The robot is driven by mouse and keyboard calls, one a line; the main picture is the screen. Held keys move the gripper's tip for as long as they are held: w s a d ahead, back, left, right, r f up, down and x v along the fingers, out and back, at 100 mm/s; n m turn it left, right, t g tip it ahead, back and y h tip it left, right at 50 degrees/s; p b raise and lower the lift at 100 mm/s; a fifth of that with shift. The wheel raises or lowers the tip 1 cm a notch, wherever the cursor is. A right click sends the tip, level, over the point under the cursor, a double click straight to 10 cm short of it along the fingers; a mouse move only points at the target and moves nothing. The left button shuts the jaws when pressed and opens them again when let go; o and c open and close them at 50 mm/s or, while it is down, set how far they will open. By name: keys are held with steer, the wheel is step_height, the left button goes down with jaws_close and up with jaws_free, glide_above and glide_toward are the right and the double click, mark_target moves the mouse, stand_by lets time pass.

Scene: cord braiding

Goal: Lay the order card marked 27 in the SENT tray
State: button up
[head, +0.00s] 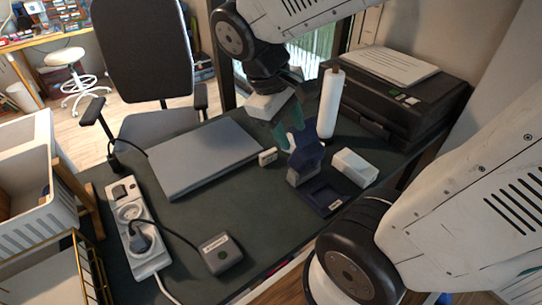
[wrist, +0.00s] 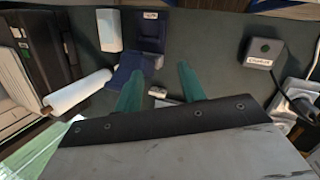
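My gripper (head: 291,138) hangs over the dark table with its two teal fingers apart and nothing seen between them. The fingers also stand apart in the wrist view (wrist: 159,68). A small white tag-like piece (head: 267,156) sits on the table left of the fingers; in the wrist view it shows beyond and between them (wrist: 157,91). Its mark is too small to read, so I cannot tell whether it is card 27. A shallow dark blue tray (head: 322,194) with a small white label lies right of the gripper; it also shows in the wrist view (wrist: 149,33).
A blue stand (head: 306,160) is close below the fingers, beside the tray. A white box (head: 354,167), a paper roll (head: 330,103) and a black printer (head: 392,105) stand right.

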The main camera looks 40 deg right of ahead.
steer(key=w+d+f+n+g+h, duration=0.1)
steer(key=w+d+f+n+h, duration=0.2)
steer(key=w+f+n+h, duration=0.5)
steer(key=n+t+h, duration=0.2)
steer(key=n, duration=0.5)
glide_toward(269, 151)
steer(key=x, duration=0.3)
steer(key=shift+s, duration=0.3)
steer(key=shift+w+d+f+t, duration=0.1)
steer(key=shift+d+f+t, duration=0.1)
steer(key=shift+f+t, duration=0.1)
steer(key=x, duration=0.7)
steer(key=shift+d+r, duration=0.1)
steer(key=shift+d, duration=0.2)
jaws_close()
